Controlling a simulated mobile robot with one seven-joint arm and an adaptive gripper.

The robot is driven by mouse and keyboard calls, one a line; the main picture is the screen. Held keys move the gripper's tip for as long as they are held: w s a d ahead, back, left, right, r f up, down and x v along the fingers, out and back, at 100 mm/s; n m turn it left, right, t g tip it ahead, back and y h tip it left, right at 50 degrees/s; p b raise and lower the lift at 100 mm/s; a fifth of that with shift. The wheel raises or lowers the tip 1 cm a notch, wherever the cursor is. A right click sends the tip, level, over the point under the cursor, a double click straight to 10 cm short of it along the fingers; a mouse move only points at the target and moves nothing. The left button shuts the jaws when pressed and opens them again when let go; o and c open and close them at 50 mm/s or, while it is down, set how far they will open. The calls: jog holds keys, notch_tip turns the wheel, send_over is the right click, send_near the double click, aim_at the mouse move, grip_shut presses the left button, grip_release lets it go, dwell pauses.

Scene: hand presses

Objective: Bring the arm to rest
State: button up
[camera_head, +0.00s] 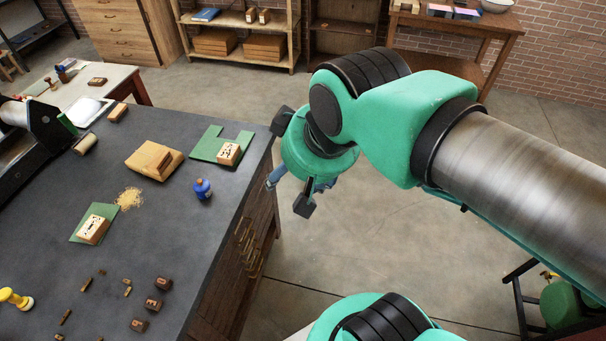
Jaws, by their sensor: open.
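My gripper (292,166) is at the end of my green and black arm, just right of the dark table's right edge and over the concrete floor. Its two dark finger parts stand wide apart, one toward the table's back and one toward the front. I see nothing between them. The arm is bent, with its wrist folded downward, and a brushed metal link reaches to the right edge of the picture. The gripper is apart from the things on the table, though part of it is hidden behind the wrist.
The dark table (150,237) holds a wrapped brown package (154,160), green mats (205,146) with carved blocks, a blue object (202,189), a pile of yellowish bits (129,198) and several small dark blocks. Open floor (350,255) lies right of the table. Shelves (236,42) stand behind.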

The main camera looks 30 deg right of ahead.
jog(key=shift+s+d+f, duration=0.25)
jog(key=shift+s+d, duration=0.3)
jog(key=shift+s, duration=0.1)
jog(key=shift+f+b, duration=0.3)
